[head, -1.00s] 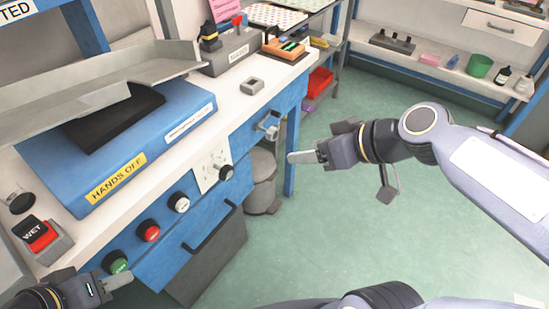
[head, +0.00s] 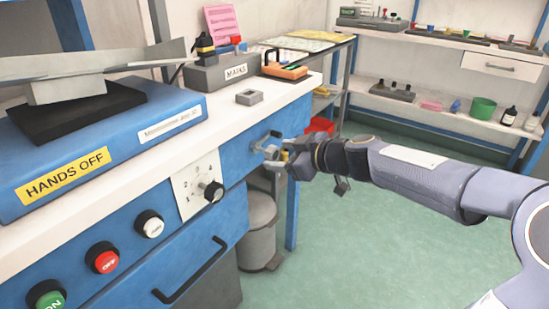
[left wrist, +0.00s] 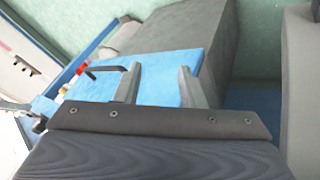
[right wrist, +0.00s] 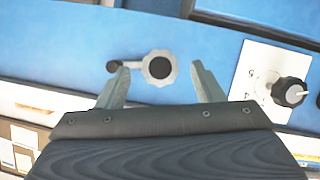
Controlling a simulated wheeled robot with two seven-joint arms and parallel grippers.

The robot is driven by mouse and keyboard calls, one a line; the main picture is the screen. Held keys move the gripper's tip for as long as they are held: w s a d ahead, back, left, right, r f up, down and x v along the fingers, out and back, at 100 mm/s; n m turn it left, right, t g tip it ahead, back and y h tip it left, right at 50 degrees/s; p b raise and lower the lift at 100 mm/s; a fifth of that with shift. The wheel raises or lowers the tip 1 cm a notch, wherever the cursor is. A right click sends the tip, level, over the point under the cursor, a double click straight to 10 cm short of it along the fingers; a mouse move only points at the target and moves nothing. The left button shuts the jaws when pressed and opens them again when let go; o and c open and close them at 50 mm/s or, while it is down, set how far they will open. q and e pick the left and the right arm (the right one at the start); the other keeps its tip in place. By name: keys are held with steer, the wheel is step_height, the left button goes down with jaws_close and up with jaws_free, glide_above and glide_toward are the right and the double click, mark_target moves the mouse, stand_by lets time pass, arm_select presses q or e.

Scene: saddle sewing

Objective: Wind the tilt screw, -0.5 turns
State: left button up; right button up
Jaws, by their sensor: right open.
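The tilt screw (head: 266,139) is a grey metal crank on the blue front of the bench, below the worktop's right part. In the right wrist view the tilt screw (right wrist: 158,68) shows a lobed grey wheel with a dark hub and a short arm ending in a dark knob to the left. My right gripper (head: 274,157) is open in front of it, partly covering it in the head view. Its fingers lie either side of the wheel in the right wrist view; I cannot tell whether they touch. My left gripper (left wrist: 157,68) is open and empty, facing a blue panel.
A dial (head: 209,190) on a white plate sits left of the screw. White, red and green buttons (head: 105,258) and a dark drawer handle (head: 190,270) stick out of the front. A grey bin (head: 260,232) stands below. Open floor lies to the right.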

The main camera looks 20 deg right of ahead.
mark_target(275, 154)
steer(key=shift+x, duration=1.5)
steer(key=c, duration=1)
